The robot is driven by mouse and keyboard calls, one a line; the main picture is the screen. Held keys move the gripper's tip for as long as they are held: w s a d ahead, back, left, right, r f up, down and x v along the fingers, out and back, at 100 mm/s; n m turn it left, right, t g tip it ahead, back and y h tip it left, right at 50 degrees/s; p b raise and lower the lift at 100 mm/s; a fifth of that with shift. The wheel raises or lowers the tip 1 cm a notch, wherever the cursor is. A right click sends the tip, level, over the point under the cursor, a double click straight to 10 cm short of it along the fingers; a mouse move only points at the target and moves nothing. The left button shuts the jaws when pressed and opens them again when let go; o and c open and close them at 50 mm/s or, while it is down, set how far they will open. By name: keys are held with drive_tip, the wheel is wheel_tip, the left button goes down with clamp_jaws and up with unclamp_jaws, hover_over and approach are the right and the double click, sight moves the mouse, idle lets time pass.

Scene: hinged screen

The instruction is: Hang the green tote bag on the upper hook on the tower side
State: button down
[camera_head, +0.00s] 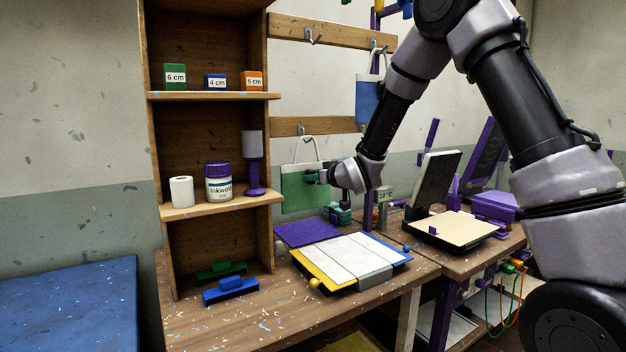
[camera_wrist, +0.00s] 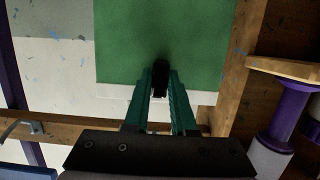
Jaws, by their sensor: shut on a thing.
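The green tote bag (camera_head: 303,190) hangs upright beside the shelf tower, its pale handle loop reaching up to the lower rail. Whether the loop is on a hook there is not clear. In the wrist view, the bag's green face (camera_wrist: 130,40) fills the upper middle. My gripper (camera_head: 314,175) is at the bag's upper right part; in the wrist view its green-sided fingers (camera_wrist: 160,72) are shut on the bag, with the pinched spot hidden. The upper hook on the tower side (camera_head: 313,37) is on the upper rail and looks empty.
The wooden shelf tower (camera_head: 210,93) stands close left of the bag. A blue bag (camera_head: 369,100) hangs from the upper rail's right hook, near my arm. Below are a purple mat (camera_head: 308,233) and a white-topped board (camera_head: 350,258) on the bench. Wall between the rails is clear.

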drive_tip(key=shift+r+v, duration=0.25)
drive_tip(key=shift+v, duration=0.95)
drive_tip(key=shift+r+v, duration=0.2)
drive_tip(key=shift+v, duration=1)
drive_tip(key=shift+v, duration=2.5)
